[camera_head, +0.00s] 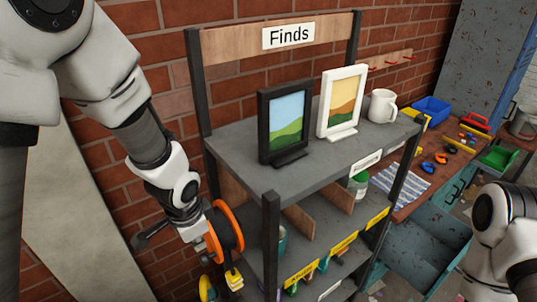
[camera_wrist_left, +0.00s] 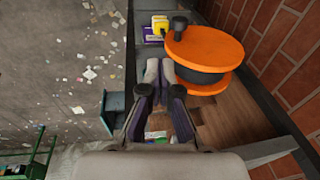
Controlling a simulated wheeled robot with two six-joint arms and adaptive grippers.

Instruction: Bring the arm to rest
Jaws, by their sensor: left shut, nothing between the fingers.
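My left gripper (camera_wrist_left: 160,78) is shut and empty in the left wrist view, its fingers together. In the head view my left arm reaches down at the left end of the shelf unit, and its fingertips cannot be made out there. An orange and black spool (camera_wrist_left: 208,48) lies just right of the fingers in the left wrist view. It also shows in the head view (camera_head: 213,232), close by my left wrist; I cannot tell whether they touch. My right arm shows at the lower right of the head view, with its gripper out of view.
The grey shelf unit (camera_head: 228,146) bears a black picture frame (camera_head: 284,120), a white one (camera_head: 341,101) and a white mug (camera_head: 381,106) on top. A brick wall (camera_head: 140,22) stands behind. A workbench with a blue bin (camera_head: 432,110) and a striped cloth (camera_head: 402,184) is at right.

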